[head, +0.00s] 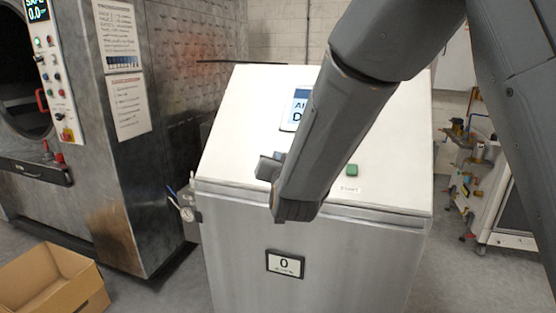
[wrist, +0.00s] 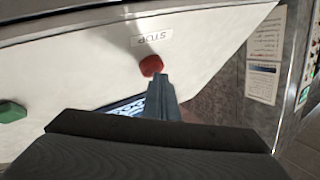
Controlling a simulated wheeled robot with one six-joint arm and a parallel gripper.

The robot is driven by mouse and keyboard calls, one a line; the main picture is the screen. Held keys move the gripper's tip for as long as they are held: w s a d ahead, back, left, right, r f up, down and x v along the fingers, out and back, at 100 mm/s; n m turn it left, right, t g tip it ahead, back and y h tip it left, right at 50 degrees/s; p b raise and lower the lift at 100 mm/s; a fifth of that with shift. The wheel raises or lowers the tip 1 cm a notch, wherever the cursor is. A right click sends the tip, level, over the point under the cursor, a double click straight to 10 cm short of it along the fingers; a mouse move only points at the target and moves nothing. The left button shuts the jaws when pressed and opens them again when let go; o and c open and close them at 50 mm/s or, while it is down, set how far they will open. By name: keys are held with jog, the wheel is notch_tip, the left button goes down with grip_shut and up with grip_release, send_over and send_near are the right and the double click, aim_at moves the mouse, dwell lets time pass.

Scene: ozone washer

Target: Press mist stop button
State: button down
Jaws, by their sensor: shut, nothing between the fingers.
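The red stop button (wrist: 151,65) sits on the white sloped panel (head: 230,130), beside a label reading STOP (wrist: 152,39) that appears upside down in the wrist view. My gripper (wrist: 162,80) is shut and empty, its tips right at the button's lower edge in that view. I cannot tell whether they touch it or hover just above. In the head view my gripper (head: 269,166) is over the left part of the panel, and the red button is hidden behind my arm. The green start button (head: 351,170) shows to the right; it also shows in the wrist view (wrist: 12,111).
A display (head: 297,108) on the panel is partly covered by my arm. A plate reading 0 (head: 285,263) is on the cabinet front. A large metal machine (head: 110,170) stands left, a cardboard box (head: 50,285) below it. A piped unit (head: 485,190) stands right.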

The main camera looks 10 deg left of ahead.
jog(key=shift+s+r+p, duration=0.45)
jog(key=shift+s+r, duration=0.15)
jog(key=shift+r, duration=0.1)
jog(key=s+r+p, duration=0.3)
jog(key=shift+s+a+r, duration=0.2)
jog(key=shift+s, duration=0.1)
dwell(0.6)
